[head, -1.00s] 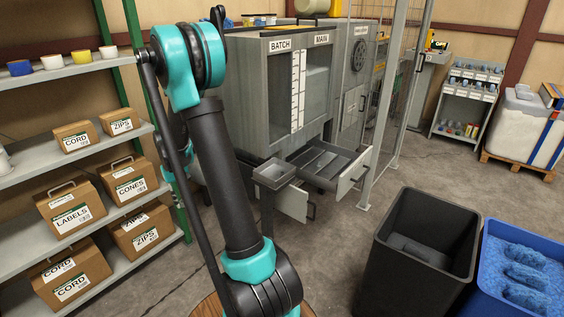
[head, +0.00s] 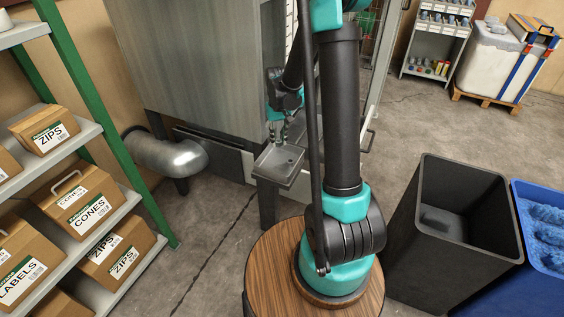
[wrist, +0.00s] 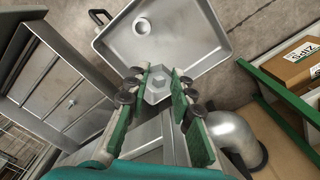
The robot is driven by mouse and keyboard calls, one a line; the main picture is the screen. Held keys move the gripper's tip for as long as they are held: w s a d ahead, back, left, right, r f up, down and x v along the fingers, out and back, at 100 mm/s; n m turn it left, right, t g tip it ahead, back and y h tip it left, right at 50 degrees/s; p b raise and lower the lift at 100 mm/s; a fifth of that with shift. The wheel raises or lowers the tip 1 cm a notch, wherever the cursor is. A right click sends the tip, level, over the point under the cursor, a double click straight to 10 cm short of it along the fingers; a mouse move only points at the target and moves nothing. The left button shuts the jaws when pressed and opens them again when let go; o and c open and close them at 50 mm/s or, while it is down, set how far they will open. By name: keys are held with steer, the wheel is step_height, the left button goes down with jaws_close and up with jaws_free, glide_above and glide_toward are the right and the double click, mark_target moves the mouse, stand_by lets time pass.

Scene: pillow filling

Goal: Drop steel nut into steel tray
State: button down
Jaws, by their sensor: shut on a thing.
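The steel tray (head: 277,179) is a small shallow square tray beside the big grey machine, with its inside showing. In the wrist view the tray (wrist: 188,45) fills the top middle. The steel nut (wrist: 157,84), a grey hexagonal piece, sits between my fingertips. My gripper (wrist: 160,88) is shut on it, at the tray's near edge in that picture. In the head view my gripper (head: 279,132) points down above the tray's back left part; the nut is too small to make out there. A small round ring (wrist: 143,25) shows on the tray floor; I cannot tell what it is.
The grey machine (head: 185,70) stands close behind the tray. A metal pipe (head: 172,153) sticks out at its left. Shelves with boxes (head: 88,205) stand at the left. A black bin (head: 440,240) and a blue bin (head: 545,215) stand at the right.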

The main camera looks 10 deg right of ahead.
steer(key=shift+f, duration=2.15)
steer(key=c, duration=1.2)
jaws_free()
step_height(320, 180, up, 12)
steer(key=shift+r, duration=0.1)
steer(key=s+d+f+t, duration=0.1)
steer(key=s, duration=0.6)
steer(key=s+d+f+t, duration=0.1)
steer(key=s, duration=0.6)
steer(key=s+d+f+t, duration=0.1)
steer(key=s+d+t, duration=0.1)
steer(key=s, duration=0.6)
steer(key=shift+m, duration=0.4)
